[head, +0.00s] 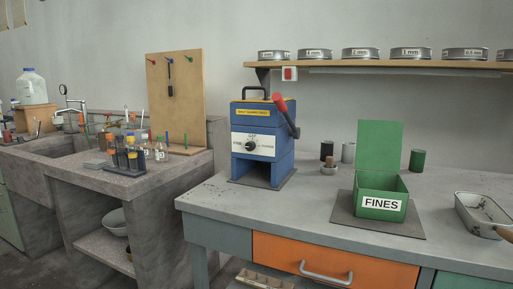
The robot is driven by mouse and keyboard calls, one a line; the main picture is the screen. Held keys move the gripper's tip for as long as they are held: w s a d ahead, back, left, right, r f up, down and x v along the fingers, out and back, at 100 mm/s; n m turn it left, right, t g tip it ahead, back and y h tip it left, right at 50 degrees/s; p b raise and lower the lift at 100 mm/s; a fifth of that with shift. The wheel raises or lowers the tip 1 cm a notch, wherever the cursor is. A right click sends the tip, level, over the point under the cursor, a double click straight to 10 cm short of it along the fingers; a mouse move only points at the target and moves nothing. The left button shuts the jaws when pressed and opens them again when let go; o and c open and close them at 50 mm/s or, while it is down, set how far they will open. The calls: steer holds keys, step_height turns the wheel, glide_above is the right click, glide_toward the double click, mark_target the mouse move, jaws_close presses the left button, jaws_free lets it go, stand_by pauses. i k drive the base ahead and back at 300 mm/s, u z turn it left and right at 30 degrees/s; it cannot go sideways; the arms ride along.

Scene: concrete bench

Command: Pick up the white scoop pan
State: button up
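A pale pan (473,224) that looks like the white scoop pan lies on the grey bench top at the far right of the head view. It has raised sides, dark specks inside and a brown handle (504,233) pointing to the lower right. The picture's right edge cuts it off. My gripper is not in this view. Nothing is seen touching the pan.
A green open-lidded box (381,214) labelled FINES stands on a dark mat left of the pan. A blue machine (262,155) with a red-knobbed lever stands further left. A wooden shelf (400,65) with several sieves hangs above. Bench (310,215) between machine and box is mostly clear.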

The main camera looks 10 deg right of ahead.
mark_target(482, 216)
steer(key=z, duration=1.55)
steer(key=k, duration=0.5)
steer(key=u, duration=2.2)
steer(key=i, duration=1.5)
steer(key=z, duration=2.35)
